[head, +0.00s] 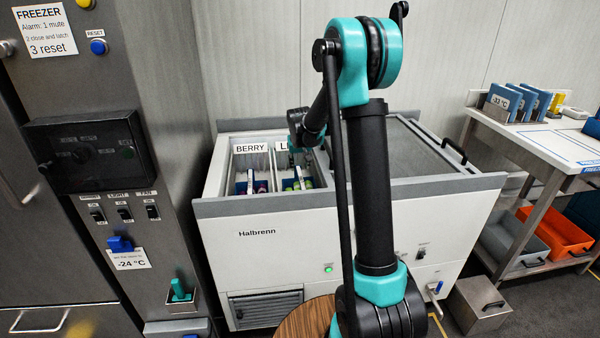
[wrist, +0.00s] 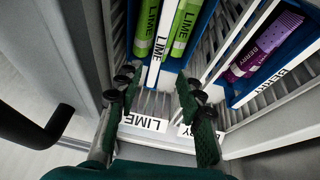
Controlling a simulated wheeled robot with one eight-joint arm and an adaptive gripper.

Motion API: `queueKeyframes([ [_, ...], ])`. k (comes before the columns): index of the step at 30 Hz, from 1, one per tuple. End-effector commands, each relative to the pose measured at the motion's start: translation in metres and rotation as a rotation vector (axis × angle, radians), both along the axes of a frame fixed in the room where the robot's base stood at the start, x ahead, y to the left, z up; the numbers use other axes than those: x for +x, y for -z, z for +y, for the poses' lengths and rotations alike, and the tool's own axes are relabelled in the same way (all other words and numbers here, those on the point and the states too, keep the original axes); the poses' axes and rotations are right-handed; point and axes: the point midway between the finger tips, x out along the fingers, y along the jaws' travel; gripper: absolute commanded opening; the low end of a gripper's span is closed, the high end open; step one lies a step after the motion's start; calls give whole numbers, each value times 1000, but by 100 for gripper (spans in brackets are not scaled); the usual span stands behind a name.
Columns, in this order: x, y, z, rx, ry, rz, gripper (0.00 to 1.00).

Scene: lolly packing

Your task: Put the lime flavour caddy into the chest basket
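The lime flavour caddy (wrist: 172,73) is blue with green packets on both sides of a white upright plate marked LIME. It is inside the chest basket labelled LIME (wrist: 145,122), among its wire slats, and also shows in the head view (head: 297,184). My gripper (wrist: 155,108) is over the front of that basket, at the caddy's near end. Its two fingers are spread apart, with nothing held between them. In the head view my gripper (head: 294,146) is small and partly hidden. Whether the caddy rests on the basket floor cannot be told.
A berry caddy (wrist: 262,55) with purple packets sits in the basket to the right in the wrist view. The chest freezer (head: 265,215) has a raised rim and a sliding lid (head: 400,150). A bench (head: 540,135) stands at the right.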

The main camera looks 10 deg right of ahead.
Motion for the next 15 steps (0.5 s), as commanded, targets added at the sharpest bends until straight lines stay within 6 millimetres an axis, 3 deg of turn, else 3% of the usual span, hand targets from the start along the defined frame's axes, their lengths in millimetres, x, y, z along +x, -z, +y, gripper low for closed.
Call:
queueKeyframes([
  [6,-14,-33,2,0,-1,0,38],
  [15,-19,-47,3,0,0,0,38],
])
